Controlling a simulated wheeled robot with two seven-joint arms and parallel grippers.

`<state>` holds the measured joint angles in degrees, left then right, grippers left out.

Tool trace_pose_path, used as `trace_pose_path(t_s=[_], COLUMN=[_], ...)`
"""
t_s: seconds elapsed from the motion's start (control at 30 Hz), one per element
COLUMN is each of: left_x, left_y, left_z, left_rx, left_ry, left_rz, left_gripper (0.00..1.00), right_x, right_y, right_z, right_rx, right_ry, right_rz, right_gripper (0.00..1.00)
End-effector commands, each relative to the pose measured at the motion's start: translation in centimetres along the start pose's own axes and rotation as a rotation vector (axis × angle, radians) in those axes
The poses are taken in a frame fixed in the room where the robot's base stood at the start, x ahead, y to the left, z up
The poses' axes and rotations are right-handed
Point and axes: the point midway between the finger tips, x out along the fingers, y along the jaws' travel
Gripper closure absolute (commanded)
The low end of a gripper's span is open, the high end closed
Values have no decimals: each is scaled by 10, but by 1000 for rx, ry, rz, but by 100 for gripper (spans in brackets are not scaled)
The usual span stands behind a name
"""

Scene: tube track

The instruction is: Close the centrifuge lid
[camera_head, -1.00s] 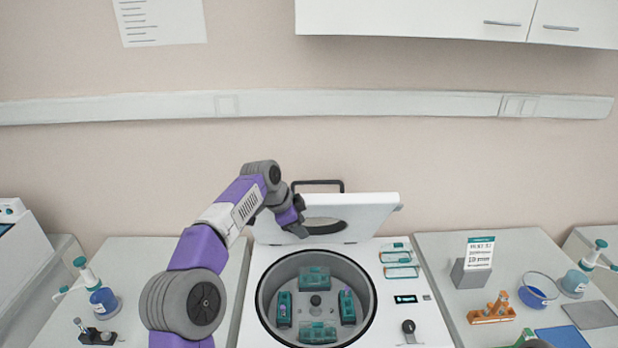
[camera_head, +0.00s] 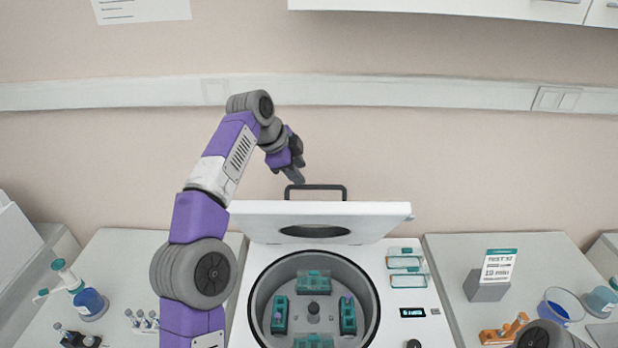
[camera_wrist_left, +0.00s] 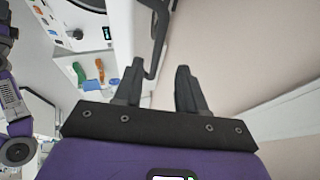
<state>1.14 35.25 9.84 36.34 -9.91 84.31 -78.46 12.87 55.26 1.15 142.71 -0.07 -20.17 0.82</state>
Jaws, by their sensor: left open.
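The centrifuge (camera_head: 415,290) stands in the middle with its white lid (camera_head: 375,219) raised and leaning forward over the back of the open bowl (camera_head: 262,290). A dark handle (camera_head: 316,187) stands up from the lid's top edge. My left gripper (camera_head: 296,174) is open and empty, just above the left end of the handle; contact is not visible. In the left wrist view the handle (camera_wrist_left: 157,42) lies ahead of the two spread fingers (camera_wrist_left: 158,70), roughly in line with the gap between them. My right gripper is out of view.
Teal buckets (camera_head: 313,283) sit in the bowl. On the right bench are a sign holder (camera_head: 488,288), an orange rack (camera_head: 500,333) and a blue bowl (camera_head: 558,308). A blue bottle (camera_head: 88,303) stands at left.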

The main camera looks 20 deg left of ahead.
Motion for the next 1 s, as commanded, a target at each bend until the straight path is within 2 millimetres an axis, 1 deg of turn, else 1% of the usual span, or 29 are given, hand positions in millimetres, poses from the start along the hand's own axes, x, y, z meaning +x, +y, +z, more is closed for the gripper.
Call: trace_pose_path(t_s=[0.03,0.1,0.3,0.43,0.7,0.73,0.9,1.0], left_x=[12,24,51,59,60,60,60,60], left_y=[2,2,1,1,1,1,1,1], left_z=[1,1,1,0,0,0,0,0], left_rx=[1,1,0,0,0,0,-1,-1], left_ry=[-1,-1,-1,-1,-1,-1,0,0], left_rz=[4,4,3,2,1,1,1,1], left_gripper=[60,60,60,60,60,61,87,100], right_x=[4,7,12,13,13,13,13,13], right_y=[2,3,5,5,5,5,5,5], right_z=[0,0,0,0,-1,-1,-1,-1], right_rx=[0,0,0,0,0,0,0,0], right_ry=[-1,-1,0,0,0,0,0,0], right_rz=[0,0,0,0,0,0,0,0], right_gripper=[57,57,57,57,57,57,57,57])
